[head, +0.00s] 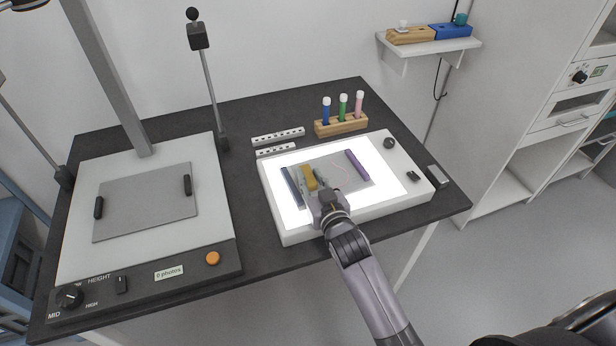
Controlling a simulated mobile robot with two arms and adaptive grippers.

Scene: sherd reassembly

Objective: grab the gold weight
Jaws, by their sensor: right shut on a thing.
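The gold weight (311,179) is a small yellow-gold bar at the left part of the lit white light box (282,229). My right gripper (313,186) reaches in from the lower right and is shut on the gold weight. The fingers partly hide the weight, and I cannot tell whether it is lifted off the grey sheet (340,178) or rests on it. A purple bar (357,165) lies at the sheet's right side, and a dark blue bar (291,186) lies at its left. My left gripper is not in view.
A wooden rack (341,126) with blue, green and pink tubes stands behind the light box. Two white scale bars (278,136) lie at its back left. A copy stand (146,207) with knobs fills the table's left.

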